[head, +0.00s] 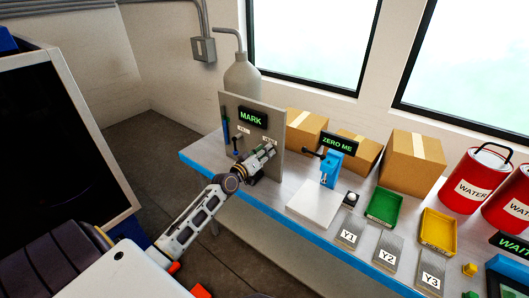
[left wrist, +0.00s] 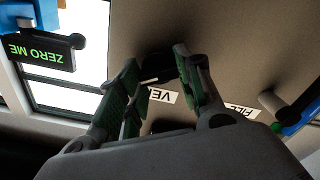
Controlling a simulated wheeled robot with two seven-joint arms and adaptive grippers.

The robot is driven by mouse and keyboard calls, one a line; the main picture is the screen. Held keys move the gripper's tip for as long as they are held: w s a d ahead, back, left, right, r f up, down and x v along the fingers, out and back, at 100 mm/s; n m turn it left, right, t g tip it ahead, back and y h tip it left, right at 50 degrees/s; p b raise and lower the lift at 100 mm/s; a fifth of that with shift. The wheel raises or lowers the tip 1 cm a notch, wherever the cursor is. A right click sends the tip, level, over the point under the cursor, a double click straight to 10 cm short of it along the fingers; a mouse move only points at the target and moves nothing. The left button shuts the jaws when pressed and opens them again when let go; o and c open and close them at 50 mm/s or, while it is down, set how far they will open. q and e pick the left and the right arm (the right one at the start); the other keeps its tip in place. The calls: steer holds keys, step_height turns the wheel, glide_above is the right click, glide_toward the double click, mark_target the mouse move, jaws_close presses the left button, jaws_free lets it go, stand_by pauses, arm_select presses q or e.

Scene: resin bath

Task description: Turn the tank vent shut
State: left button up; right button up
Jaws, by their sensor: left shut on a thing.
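The grey tank panel (head: 279,112) stands upright at the left end of the bench, with a grey tank (head: 241,78) behind it and a sign reading MARK (head: 252,117). My left gripper (head: 267,152) is at the panel's right side and hides the vent handle in the head view. In the left wrist view its fingers are shut on the dark vent handle (left wrist: 154,68), beside the partly covered vent label (left wrist: 163,96). The fill valve (left wrist: 275,103) and its label (left wrist: 240,111) are to the right there. My right gripper is not in view.
A blue stand (head: 330,170) with a ZERO ME sign (head: 339,144) is just right of my left gripper. A white plate (head: 314,206), a green tray (head: 384,207) and a yellow tray (head: 438,231) lie further along the bench. Cardboard boxes (head: 413,163) stand behind.

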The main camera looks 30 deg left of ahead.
arm_select(q)
steer(key=n, duration=1.1)
steer(key=shift+a+f+n+p, duration=0.1)
steer(key=shift+f+n+p, duration=0.1)
steer(key=shift+n+p, duration=0.2)
steer(key=o, duration=1)
steer(key=shift+s+a, duration=0.15)
steer(key=shift+s, duration=1.85)
steer(key=shift+s+a, duration=0.2)
steer(key=shift+s, duration=1.75)
steer(key=shift+s+a, duration=0.15)
steer(key=shift+s, duration=1.85)
